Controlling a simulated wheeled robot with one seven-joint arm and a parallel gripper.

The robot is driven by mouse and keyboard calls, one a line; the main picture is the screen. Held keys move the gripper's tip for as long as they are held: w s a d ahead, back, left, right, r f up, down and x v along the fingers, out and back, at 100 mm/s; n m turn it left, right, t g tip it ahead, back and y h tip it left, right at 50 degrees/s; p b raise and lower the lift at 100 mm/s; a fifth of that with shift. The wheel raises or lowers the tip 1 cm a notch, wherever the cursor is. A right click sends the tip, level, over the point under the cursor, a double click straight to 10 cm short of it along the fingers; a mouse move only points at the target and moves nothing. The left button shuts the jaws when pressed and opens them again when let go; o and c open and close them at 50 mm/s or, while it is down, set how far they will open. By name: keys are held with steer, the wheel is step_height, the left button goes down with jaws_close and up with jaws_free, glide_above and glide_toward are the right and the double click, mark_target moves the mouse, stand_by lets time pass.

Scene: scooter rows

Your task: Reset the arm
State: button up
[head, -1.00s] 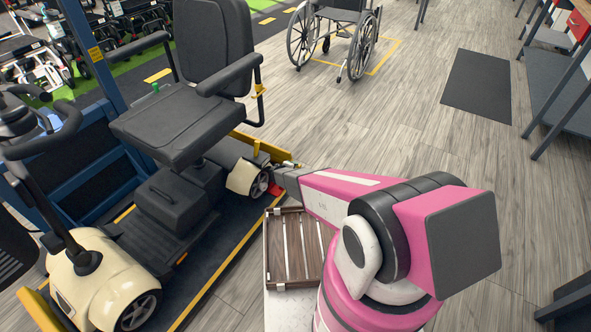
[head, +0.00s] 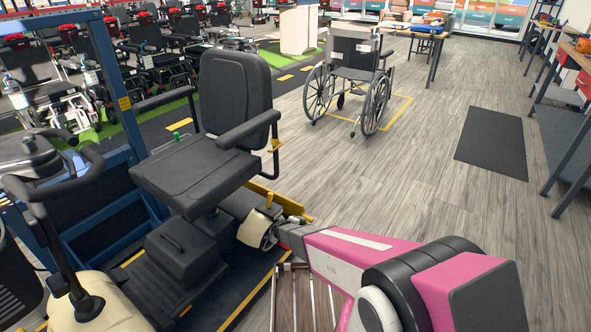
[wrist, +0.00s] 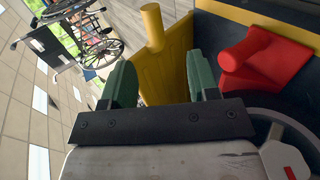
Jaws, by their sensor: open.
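My pink arm (head: 355,252) reaches left toward the rear wheel of a cream and black mobility scooter (head: 190,257) in the head view. In the wrist view my gripper (wrist: 157,82) has two green fingers spread apart. A yellow post and plate (wrist: 165,65) show beyond and between the fingers, and nothing is clearly held. A red lever-like part (wrist: 262,62) is to the right of the fingers, by a dark round edge. In the head view the fingertips are too small and crowded by the wheel to make out well.
The scooter stands on a dark platform with yellow edges and a blue frame (head: 120,90). A slatted wooden tray (head: 300,300) lies below my arm. A wheelchair (head: 350,80) stands farther back. A dark mat (head: 492,142) lies on open floor at right, near a workbench (head: 572,150).

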steer(key=s+d+r+m+g, duration=0.35)
steer(key=d+r, duration=0.25)
steer(key=r, duration=0.3)
steer(key=s+d+r+m+g, duration=0.25)
steer(key=s+d+r, duration=0.3)
steer(key=r, duration=0.35)
steer(key=s+d+r+m+g+y, duration=0.3)
steer(key=s+r+y, duration=0.3)
steer(key=s+r, duration=0.8)
step_height(320, 180, up, 3)
steer(key=shift+f+m+y, duration=0.2)
steer(key=shift+m+y, duration=0.2)
steer(key=shift+m, duration=0.5)
